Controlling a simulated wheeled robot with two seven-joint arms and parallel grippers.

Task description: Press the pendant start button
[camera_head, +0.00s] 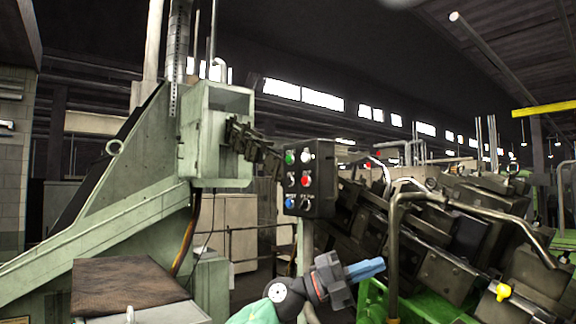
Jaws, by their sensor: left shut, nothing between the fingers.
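The pendant (323,180) is a dark box standing upright near the middle of the view. Its face carries a green button (290,158) at top left, a white one at top right, a red one (305,181) at middle right and a blue one (289,202) at bottom left. The labels are too small to read. My left gripper (382,266) comes up from the bottom, with blue fingers shut and empty, pointing right. It is below and to the right of the pendant, and appears clear of it. My right gripper is out of view.
A green machine frame with a grey-green box (216,135) stands at left. A brown-topped surface (130,284) is at lower left. Dark machinery with bent metal rails (470,213) and a green base fills the right. A post rises below the pendant.

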